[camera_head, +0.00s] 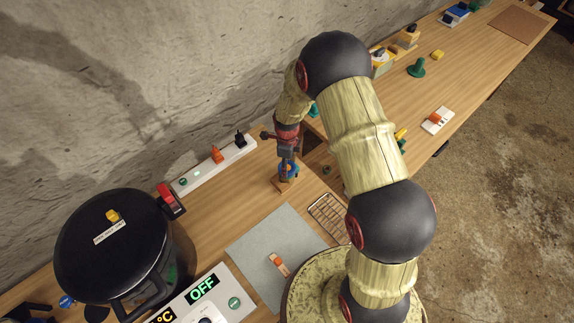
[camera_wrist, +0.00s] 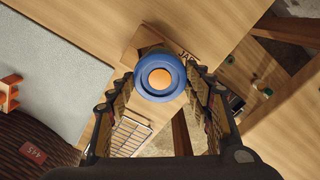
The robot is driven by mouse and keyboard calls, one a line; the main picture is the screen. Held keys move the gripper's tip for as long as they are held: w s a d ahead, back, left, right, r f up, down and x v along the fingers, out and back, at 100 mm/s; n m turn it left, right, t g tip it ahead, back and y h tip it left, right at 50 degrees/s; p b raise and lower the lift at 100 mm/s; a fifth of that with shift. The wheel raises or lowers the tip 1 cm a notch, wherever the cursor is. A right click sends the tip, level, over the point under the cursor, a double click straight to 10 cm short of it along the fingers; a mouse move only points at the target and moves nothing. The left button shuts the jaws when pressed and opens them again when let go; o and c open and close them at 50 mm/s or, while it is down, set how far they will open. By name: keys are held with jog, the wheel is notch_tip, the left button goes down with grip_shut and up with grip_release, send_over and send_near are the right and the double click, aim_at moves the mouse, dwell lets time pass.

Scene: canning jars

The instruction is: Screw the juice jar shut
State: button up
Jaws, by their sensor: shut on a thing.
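In the wrist view a round blue lid (camera_wrist: 160,76) with an orange centre sits between the fingertips of my gripper (camera_wrist: 161,82). The fingers are closed on its left and right sides. Below it is a wooden block (camera_wrist: 143,38) with a partly hidden label starting "JA". In the head view my gripper (camera_head: 288,160) points down over this block (camera_head: 284,185), with a bit of the blue lid (camera_head: 291,170) showing. The jar's body is mostly hidden by the lid and gripper, so I cannot tell how the lid sits on it.
A wire rack (camera_head: 328,216) and a grey mat (camera_head: 262,238) with an orange-and-white item (camera_head: 279,264) lie nearer. A large black pot (camera_head: 112,245) stands left, beside a panel reading OFF (camera_head: 215,300). A white power strip (camera_head: 205,170) runs along the wall.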

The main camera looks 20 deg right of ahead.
jog(key=m, duration=0.4)
jog(key=shift+m+b, duration=0.3)
jog(key=m, duration=0.4)
jog(key=shift+m+b, duration=0.3)
jog(key=o, duration=1.3)
jog(key=shift+o, duration=0.4)
jog(key=shift+r, duration=0.15)
